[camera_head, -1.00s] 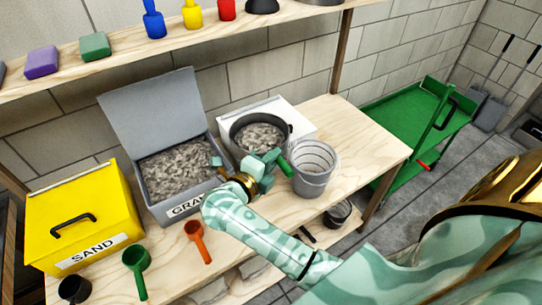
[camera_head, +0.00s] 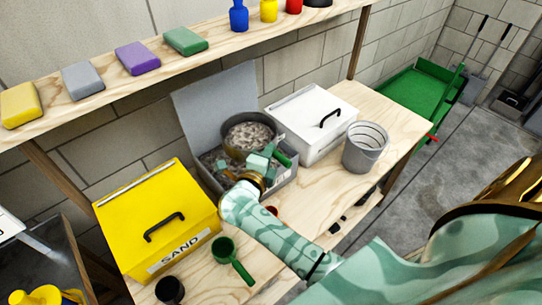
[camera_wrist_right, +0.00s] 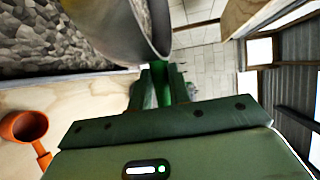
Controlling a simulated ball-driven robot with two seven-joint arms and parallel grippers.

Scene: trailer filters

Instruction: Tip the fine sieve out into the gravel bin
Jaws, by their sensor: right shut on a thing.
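The fine sieve (camera_head: 227,151) is a dark round pan with a green handle (camera_head: 281,158), with grey gravel inside. It is held above the grey gravel bin (camera_head: 284,181), whose lid (camera_head: 208,108) stands open. My right gripper (camera_head: 266,160) is shut on the sieve's handle. In the right wrist view the gripper (camera_wrist_right: 163,85) grips the green handle below the sieve's wall (camera_wrist_right: 122,38), with loose gravel (camera_wrist_right: 45,40) beyond. The sieve looks about level in the head view. It hides much of the bin's inside. My left gripper is not in view.
A white lidded box (camera_head: 311,135) stands right of the bin and a grey bucket (camera_head: 364,150) beyond it. The yellow sand bin (camera_head: 150,215) is at left. A green scoop (camera_head: 228,255) lies in front. The shelf (camera_head: 120,85) runs above behind.

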